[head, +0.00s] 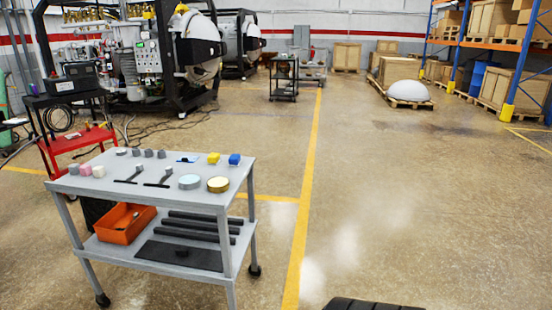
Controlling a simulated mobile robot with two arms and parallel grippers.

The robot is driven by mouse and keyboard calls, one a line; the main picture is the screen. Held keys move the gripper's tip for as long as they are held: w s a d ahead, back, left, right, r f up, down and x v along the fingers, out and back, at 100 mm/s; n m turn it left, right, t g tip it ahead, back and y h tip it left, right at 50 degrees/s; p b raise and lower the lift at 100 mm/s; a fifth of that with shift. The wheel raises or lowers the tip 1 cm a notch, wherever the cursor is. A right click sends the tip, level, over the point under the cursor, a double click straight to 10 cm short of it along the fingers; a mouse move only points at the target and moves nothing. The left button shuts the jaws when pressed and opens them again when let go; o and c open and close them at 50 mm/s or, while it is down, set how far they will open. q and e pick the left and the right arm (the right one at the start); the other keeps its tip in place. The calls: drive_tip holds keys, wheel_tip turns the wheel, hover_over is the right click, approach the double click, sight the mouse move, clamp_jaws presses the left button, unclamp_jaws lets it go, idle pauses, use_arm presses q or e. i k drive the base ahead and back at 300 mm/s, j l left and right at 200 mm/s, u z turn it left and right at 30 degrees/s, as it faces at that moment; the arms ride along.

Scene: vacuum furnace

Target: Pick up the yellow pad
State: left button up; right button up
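A small yellow block (213,158), which looks like the yellow pad, lies near the back right of the top of a grey cart (130,205). A small blue block (234,159) is just right of it, with a narrow gap between them. A round gold-rimmed piece (218,184) lies in front of it, beside a round pale blue-grey piece (189,181). Neither of my grippers is in view.
Small grey, pink and white pieces (86,169) and two dark tools (158,180) share the cart top. The lower shelf holds an orange bin (125,223) and dark bars (200,228). A red cart (75,142) stands behind left.

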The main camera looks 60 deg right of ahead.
sight(214, 159)
drive_tip(key=z, duration=1.7)
